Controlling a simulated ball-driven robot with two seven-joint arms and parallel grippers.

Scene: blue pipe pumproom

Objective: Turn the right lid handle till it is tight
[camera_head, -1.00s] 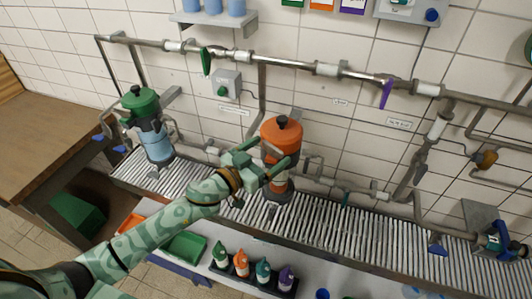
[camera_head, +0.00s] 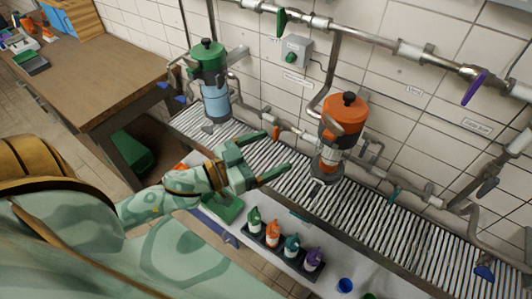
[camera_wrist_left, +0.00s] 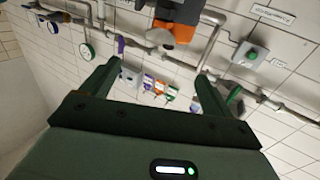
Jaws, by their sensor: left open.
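The right canister has an orange lid (camera_head: 345,114) topped by a black knob-like handle (camera_head: 349,99); it stands on the slatted rack. The left canister has a green lid (camera_head: 208,58) with a dark handle and a pale blue body. My left gripper (camera_head: 265,156) is open and empty, left of and in front of the orange canister, apart from it. In the left wrist view, part of an orange body (camera_wrist_left: 183,31) shows beyond the open fingers. Whether the lid is tight cannot be told. My right gripper is out of view.
Pipes with a green valve handle (camera_head: 281,21) and a purple valve handle (camera_head: 475,87) run along the tiled wall. A rack of several coloured bottles (camera_head: 272,233) sits in front. A wooden table (camera_head: 110,65) stands at left. The slatted rack (camera_head: 390,225) is clear right of the orange canister.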

